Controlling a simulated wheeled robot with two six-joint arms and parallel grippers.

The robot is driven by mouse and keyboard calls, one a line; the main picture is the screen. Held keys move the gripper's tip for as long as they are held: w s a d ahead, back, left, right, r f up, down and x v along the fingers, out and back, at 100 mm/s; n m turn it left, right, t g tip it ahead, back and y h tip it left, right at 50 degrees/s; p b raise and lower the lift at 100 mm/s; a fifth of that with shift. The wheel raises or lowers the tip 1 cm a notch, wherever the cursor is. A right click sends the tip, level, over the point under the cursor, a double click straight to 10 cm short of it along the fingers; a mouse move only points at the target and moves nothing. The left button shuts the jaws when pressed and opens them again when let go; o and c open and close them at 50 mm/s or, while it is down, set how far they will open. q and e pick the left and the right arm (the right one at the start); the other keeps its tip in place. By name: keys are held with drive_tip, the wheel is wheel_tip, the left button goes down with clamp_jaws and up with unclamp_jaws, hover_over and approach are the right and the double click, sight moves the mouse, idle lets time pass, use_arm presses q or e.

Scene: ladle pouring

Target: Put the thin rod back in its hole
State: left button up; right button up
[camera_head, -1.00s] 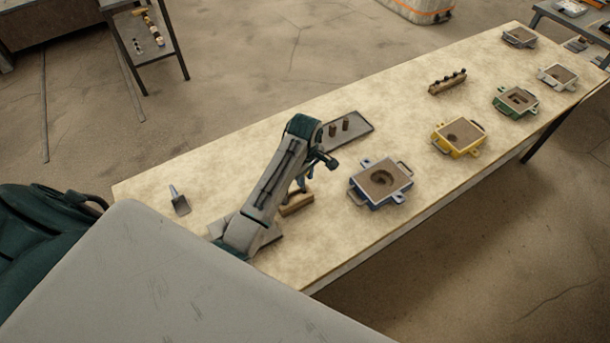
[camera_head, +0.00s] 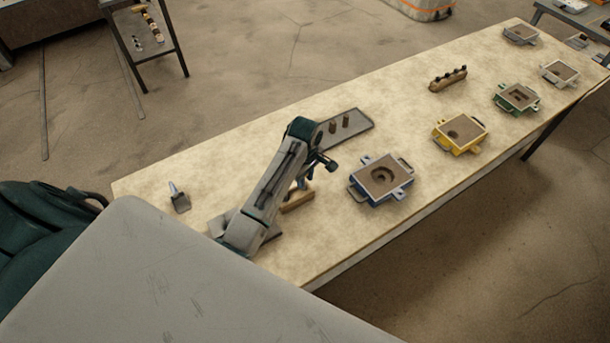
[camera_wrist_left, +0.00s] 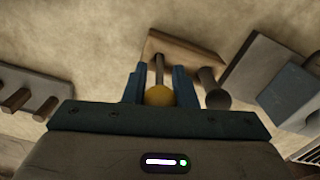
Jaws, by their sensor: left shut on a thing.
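My left gripper (camera_head: 304,182) is low over the pale table, beside the wooden block (camera_head: 297,202). In the left wrist view its two blue fingers (camera_wrist_left: 159,86) are shut on the thin rod (camera_wrist_left: 159,70), just at its yellow ball knob (camera_wrist_left: 160,96). The rod's far end meets the wooden block (camera_wrist_left: 190,48) in the picture; I cannot tell whether it is in a hole or in front. A thicker dark rod with a round knob (camera_wrist_left: 217,98) stands at the block, right of the gripper. My right gripper is not in view.
A grey tray (camera_head: 363,123) with two dark pegs lies behind the gripper. A blue-framed box (camera_head: 381,182) stands to the right, with a yellow one (camera_head: 459,138) farther on. A small scoop (camera_head: 180,202) lies at the left. Bare table lies between the scoop and tray.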

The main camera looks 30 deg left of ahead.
use_arm(q)
drive_tip(key=shift+f, duration=1.15)
drive_tip(key=o, duration=1.5)
wheel_tip(320, 180, up, 2)
drive_tip(key=shift+p, duration=0.35)
drive_tip(key=shift+r, duration=2.05)
drive_tip(key=shift+f, duration=0.1)
